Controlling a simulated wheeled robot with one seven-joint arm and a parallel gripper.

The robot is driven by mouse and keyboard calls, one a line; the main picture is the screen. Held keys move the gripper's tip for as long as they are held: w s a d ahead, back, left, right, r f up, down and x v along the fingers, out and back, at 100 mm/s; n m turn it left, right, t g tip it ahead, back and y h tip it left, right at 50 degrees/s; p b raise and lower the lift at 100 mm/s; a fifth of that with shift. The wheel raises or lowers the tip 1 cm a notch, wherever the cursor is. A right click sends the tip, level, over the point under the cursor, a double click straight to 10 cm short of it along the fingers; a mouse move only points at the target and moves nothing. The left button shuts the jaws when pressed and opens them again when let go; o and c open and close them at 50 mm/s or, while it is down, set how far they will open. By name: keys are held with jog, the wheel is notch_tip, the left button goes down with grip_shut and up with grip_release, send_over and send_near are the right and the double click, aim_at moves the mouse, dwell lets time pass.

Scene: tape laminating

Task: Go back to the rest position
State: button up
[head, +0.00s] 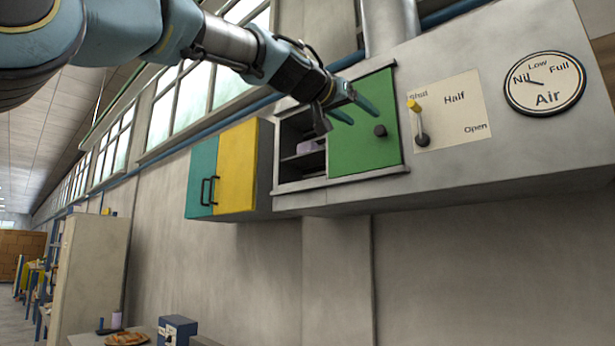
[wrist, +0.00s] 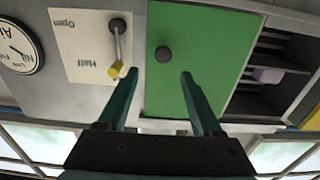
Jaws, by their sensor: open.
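My gripper (head: 357,108) is open and empty, with its two green fingers apart in front of the upper part of the green sliding door (head: 350,148). In the wrist view, which looks upside down, my gripper (wrist: 160,95) points at the green door (wrist: 205,50), and the door's dark round knob (wrist: 163,54) shows between and beyond the fingertips. The knob (head: 380,131) is free of the fingers in the head view. Left of the door, the cabinet opening (head: 290,135) shows dark shelves with a pale purple item (head: 307,147) inside. My wrist hides part of this opening.
A lever with a yellow tip (head: 414,106) is on a Half/Open panel (head: 455,112), right of the door. An Air dial (head: 544,82) reads near Nil. A teal and yellow cupboard (head: 237,165) hangs left. A table with food (head: 127,339) stands below. The space under the cabinet is clear.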

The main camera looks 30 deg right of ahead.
jog(key=w+a+f+n+t+y, duration=0.1)
jog(key=w+a+f+n+y, duration=0.2)
jog(key=w+f, duration=0.55)
jog(key=w+a+f+n+t+y, duration=0.15)
jog(key=w+a+f, duration=0.35)
jog(key=f, duration=0.6)
jog(key=w+a+f+n+y, duration=0.1)
jog(key=w+a+f+y, duration=0.4)
jog(key=f, duration=0.5)
jog(key=w+a+f+n+y, duration=0.2)
jog(key=a+f, duration=0.6)
jog(key=f, duration=0.1)
jog(key=w+a+f+n+y, duration=0.2)
jog(key=a+f, duration=0.6)
jog(key=f, duration=0.1)
jog(key=s+a+f+n+g+y, duration=0.2)
jog(key=s+a+f, duration=0.5)
jog(key=a+f, duration=0.2)
jog(key=s+a+f+n+g+y, duration=0.1)
jog(key=s+a+f+n+g, duration=0.1)
jog(key=s+a+f, duration=0.6)
jog(key=a+f+g, duration=0.1)
jog(key=a, duration=0.4)
jog(key=shift+a+f+y, duration=0.2)
jog(key=shift+f+y, duration=0.15)
jog(key=shift+f, duration=0.05)
